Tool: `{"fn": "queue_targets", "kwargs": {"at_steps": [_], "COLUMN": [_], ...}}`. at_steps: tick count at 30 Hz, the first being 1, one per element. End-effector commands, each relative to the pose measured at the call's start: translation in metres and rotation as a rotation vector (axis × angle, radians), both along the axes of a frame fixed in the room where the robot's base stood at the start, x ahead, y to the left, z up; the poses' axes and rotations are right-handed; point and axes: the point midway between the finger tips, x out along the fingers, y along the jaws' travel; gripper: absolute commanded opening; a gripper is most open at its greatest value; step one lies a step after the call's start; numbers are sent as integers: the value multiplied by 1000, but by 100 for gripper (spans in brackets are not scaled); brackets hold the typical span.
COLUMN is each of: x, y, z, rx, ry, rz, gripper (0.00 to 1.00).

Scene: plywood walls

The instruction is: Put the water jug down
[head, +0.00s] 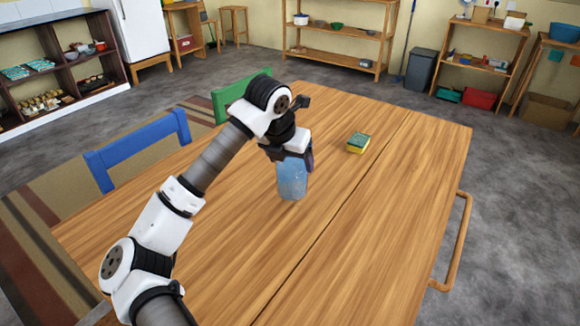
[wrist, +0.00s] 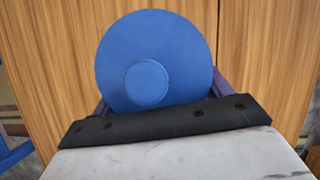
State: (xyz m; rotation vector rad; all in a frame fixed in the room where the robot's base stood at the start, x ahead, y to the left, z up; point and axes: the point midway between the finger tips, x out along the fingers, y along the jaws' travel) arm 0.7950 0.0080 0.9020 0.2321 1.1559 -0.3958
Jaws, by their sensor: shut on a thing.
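The water jug (head: 292,178) is a translucent blue vessel over the wooden table (head: 370,215), left of the table's middle seam. It looks upright, with its base at or just above the tabletop; I cannot tell whether it touches. My gripper (head: 305,158) is shut on the upper part of the jug from above. In the wrist view the jug's round blue top (wrist: 155,50), with a smaller raised disc, shows between the purple-dark fingers (wrist: 160,100). The gripper body hides the near part of the jug.
A green and yellow sponge (head: 358,142) lies on the table to the right of the jug. A blue chair (head: 138,150) and a green chair (head: 240,95) stand at the left edge. The table's front and right side are clear.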

Motion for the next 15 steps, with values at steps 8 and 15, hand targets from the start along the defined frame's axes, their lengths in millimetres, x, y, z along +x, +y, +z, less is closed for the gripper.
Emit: {"fn": "queue_targets", "kwargs": {"at_steps": [8,15], "x": [0,0], "y": [0,0], "z": [-27,-28], "rx": [-2,0], "ry": [-1,-1], "rz": [0,0], "gripper": [9,9]}}
